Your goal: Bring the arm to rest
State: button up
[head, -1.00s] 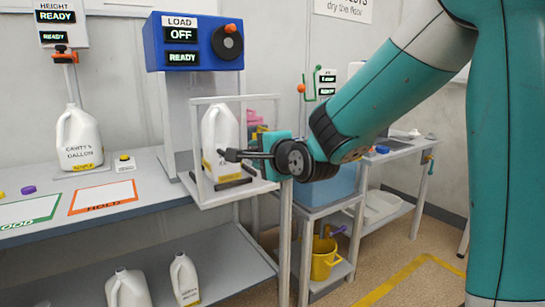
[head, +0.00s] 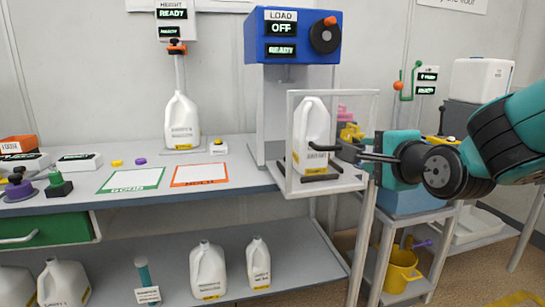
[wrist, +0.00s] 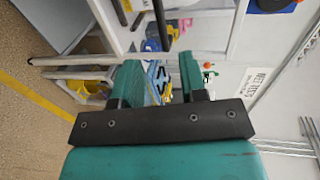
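My gripper (head: 338,152) is at the right in the head view, at the side of the white open frame under the blue load tester (head: 292,36). The load display reads OFF and READY.
A bench (head: 235,152) carries a green-outlined mat (head: 131,180), an orange-outlined mat (head: 199,175) and a jug (head: 181,118) under the height gauge. Several jugs stand on the lower shelf (head: 325,262). A yellow bucket (head: 401,272) sits on a lower stand at the right.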

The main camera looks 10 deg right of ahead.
jog(key=s+a+n+g+y+p, duration=0.5)
jog(key=s+a+n+g+p, duration=0.4)
jog(key=a+n, duration=0.45)
jog(key=s+a+r+n+g+p, duration=0.1)
jog(key=s+n+g, duration=0.2)
jog(key=s+n, duration=0.3)
jog(key=s+a+r+n+g+p, duration=0.1)
jog(key=s+n+g, duration=0.2)
jog(key=s+n, duration=0.2)
jog(key=s, duration=0.2)
jog(key=shift+s+a+r+n+g+h+p, duration=0.25)
jog(key=shift+s+a+n+g+h+p, duration=0.05)
jog(key=shift+a+n+g+h+p, duration=0.1)
